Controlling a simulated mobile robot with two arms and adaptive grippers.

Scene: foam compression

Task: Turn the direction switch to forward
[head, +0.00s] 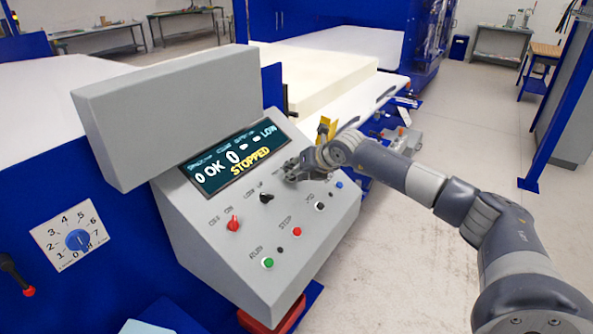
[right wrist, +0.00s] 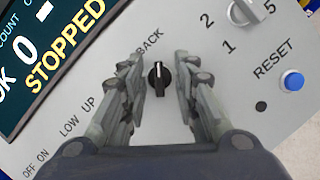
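The direction switch (right wrist: 158,78) is a small black rotary knob with a white mark on the sloped grey panel. In the right wrist view its mark runs roughly up and down the picture. The label BACK shows at its upper left; any other label is hidden behind the fingers. My right gripper (right wrist: 156,72) is open, with one finger on each side of the knob and visible space on both sides. In the head view my right gripper (head: 291,169) is at the panel and covers this knob. My left gripper is not in view.
On the panel are the LOW UP knob (head: 266,198), red OFF ON knob (head: 233,224), red STOP button (head: 297,231), green RUN button (head: 267,263) and blue RESET button (right wrist: 292,81). The display (head: 236,157) reads STOPPED.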

